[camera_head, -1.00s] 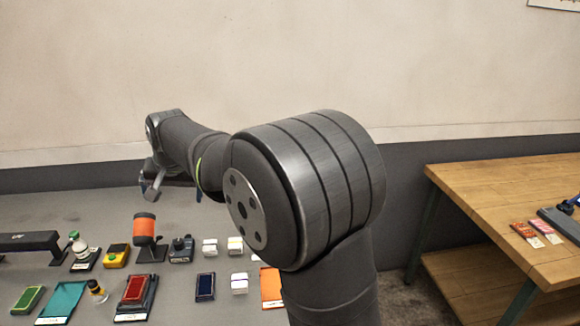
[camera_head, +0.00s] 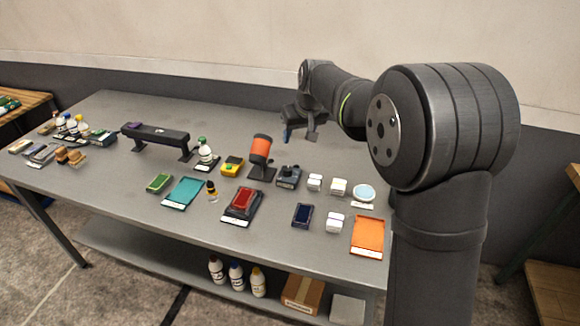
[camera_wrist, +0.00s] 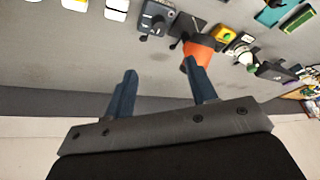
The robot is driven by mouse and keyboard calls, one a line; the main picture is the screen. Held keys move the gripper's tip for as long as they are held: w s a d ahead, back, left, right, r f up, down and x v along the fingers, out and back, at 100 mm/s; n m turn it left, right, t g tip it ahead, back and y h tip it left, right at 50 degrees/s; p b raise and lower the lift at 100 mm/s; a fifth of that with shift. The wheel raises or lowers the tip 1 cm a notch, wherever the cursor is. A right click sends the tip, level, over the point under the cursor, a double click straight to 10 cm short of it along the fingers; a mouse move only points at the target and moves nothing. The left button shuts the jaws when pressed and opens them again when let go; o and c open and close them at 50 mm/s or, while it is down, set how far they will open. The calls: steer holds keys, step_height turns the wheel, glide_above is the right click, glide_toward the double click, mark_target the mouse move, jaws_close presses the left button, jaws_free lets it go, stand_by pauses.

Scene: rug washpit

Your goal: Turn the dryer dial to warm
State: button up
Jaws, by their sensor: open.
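The dryer appears to be the orange barrel (camera_head: 260,148) on a dark stand, in the middle of the grey table. It also shows in the wrist view (camera_wrist: 200,50), partly behind a finger. Right of it is a small dark box with a knob on top (camera_head: 288,177), apparently the dial unit; it shows at the top of the wrist view (camera_wrist: 155,18). The dial's setting is too small to read. My gripper (camera_head: 299,134) is open and empty, above and behind the box and dryer. Its blue fingers (camera_wrist: 160,72) point down toward the table, apart from both.
White blocks (camera_head: 338,186) and a round blue-topped dish (camera_head: 364,193) stand right of the box. A red pad (camera_head: 242,203) lies in front. The table's back strip is mostly clear.

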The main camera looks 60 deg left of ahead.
mark_target(288, 169)
steer(key=shift+n, duration=0.8)
steer(key=x, duration=1.8)
steer(key=shift+a+f, duration=0.25)
steer(key=shift+f, duration=0.1)
steer(key=c, duration=1)
